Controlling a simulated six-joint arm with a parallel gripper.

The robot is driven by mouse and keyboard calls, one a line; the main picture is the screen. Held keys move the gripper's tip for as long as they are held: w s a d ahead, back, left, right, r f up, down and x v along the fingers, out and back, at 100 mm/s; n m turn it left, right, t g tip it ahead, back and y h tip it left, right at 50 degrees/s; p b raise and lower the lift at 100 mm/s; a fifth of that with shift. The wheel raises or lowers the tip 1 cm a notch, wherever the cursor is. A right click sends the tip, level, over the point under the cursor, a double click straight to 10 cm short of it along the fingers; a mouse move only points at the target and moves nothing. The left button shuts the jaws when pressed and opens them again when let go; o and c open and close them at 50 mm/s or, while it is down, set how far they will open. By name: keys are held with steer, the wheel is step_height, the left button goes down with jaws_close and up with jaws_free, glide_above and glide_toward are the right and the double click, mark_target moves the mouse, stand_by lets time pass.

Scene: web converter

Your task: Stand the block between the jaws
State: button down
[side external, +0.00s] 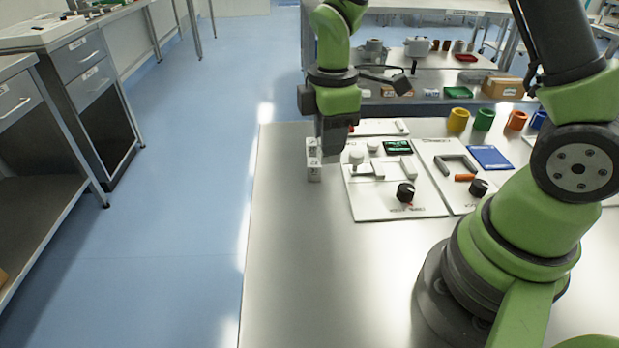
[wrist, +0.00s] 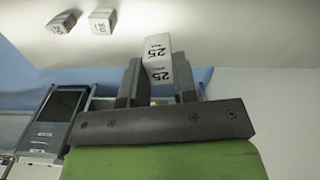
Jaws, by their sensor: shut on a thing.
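My gripper (side external: 333,148) points down near the left edge of the table. The wrist view shows my gripper (wrist: 160,85) shut on a pale block (wrist: 157,50) marked 25, which sticks out past the fingertips. In the side view I cannot clearly tell this block from the pale blocks (side external: 314,172) beside the gripper. A white panel (side external: 375,207) lies to the right of the gripper, with a white round post, low grey bars, a green display (side external: 397,147) and a black knob (side external: 405,192). Which parts are the jaws is too small to tell.
The wrist view shows two more marked blocks, one at the upper left (wrist: 62,22) and one near it (wrist: 102,20). The table's front left is clear.

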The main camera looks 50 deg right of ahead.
steer(key=m, duration=0.1)
steer(key=r+m, duration=0.1)
steer(key=m, duration=0.1)
steer(key=r+m, duration=0.1)
steer(key=m, duration=0.1)
steer(key=shift+s, duration=0.3)
steer(key=m, duration=0.2)
steer(key=r+m, duration=0.1)
steer(key=m, duration=0.1)
steer(key=s+m, duration=0.1)
steer(key=m, duration=0.1)
steer(key=shift+r, duration=0.4)
steer(key=shift+w, duration=0.1)
steer(key=s+d+f+m, duration=0.2)
steer(key=d+f, duration=0.2)
steer(key=d, duration=0.5)
steer(key=s+d+f+m, duration=0.1)
steer(key=d+f+m, duration=0.2)
steer(key=d, duration=0.6)
steer(key=shift+f, duration=3.35)
steer(key=shift+f, duration=0.55)
steer(key=c, duration=0.8)
jaws_free()
